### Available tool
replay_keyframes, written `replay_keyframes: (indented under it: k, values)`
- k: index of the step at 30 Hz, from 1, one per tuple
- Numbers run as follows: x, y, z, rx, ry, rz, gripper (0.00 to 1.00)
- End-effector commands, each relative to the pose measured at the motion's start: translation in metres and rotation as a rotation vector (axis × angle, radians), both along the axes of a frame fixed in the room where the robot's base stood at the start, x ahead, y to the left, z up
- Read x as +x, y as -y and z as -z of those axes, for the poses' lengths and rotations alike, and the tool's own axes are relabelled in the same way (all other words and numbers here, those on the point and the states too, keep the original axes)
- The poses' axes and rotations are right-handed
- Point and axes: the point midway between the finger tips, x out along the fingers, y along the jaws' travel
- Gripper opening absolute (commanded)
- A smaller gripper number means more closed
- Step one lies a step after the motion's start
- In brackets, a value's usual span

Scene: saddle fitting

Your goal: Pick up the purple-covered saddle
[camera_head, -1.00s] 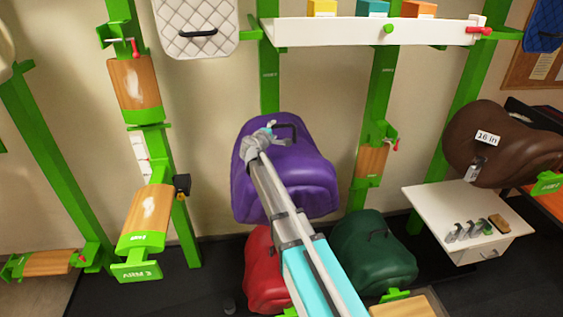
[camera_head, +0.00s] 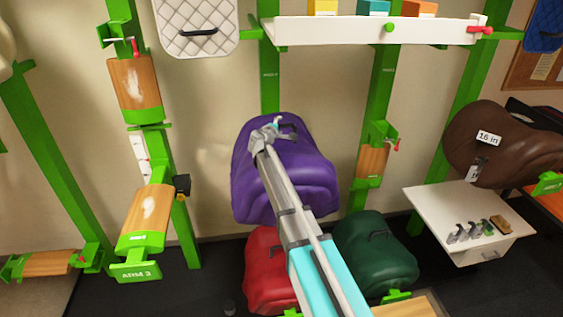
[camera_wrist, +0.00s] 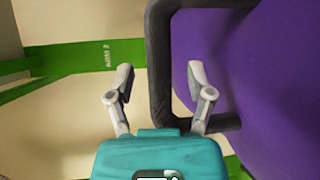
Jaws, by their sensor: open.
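The purple-covered saddle (camera_head: 290,185) hangs at the middle of the rack in the head view, with a dark handle (camera_head: 287,124) at its top. In the wrist view the purple cover (camera_wrist: 265,85) fills the right side. The dark handle (camera_wrist: 158,75) there bends between my open fingers. My gripper (camera_wrist: 160,85) is open, one finger on each side of the handle bar, not closed on it. In the head view my gripper (camera_head: 268,124) is at the saddle's upper left, and my arm hides part of the saddle's front.
A red saddle (camera_head: 265,270) and a green saddle (camera_head: 372,255) sit just below. A white shelf (camera_head: 340,33) with boxes is above. A brown saddle (camera_head: 500,150) and a white side table (camera_head: 440,205) stand at right. Green posts (camera_head: 380,100) rise behind.

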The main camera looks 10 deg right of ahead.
Motion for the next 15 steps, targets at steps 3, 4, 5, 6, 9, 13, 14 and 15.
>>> replay_keyframes:
  k: [3, 4, 5, 6, 9, 13, 14, 15]
  values:
    - [-0.0002, -0.0002, 0.0, 0.0, 0.0, 0.0, 0.68]
    - [-0.0003, -0.0003, -0.0001, 0.0, 0.0, 0.0, 0.68]
    - [-0.0002, -0.0004, 0.0, 0.0, 0.0, 0.0, 0.68]
    - [-0.0002, -0.0004, 0.0, 0.0, 0.0, 0.0, 0.68]
    - [-0.0002, -0.0004, 0.0, 0.0, 0.0, 0.0, 0.68]
    - [-0.0003, -0.0004, -0.0001, 0.0, 0.0, 0.0, 0.57]
    - [-0.0003, -0.0005, -0.0001, 0.0, 0.0, 0.0, 0.51]
    - [-0.0003, -0.0005, -0.0001, 0.0, 0.0, 0.0, 0.44]
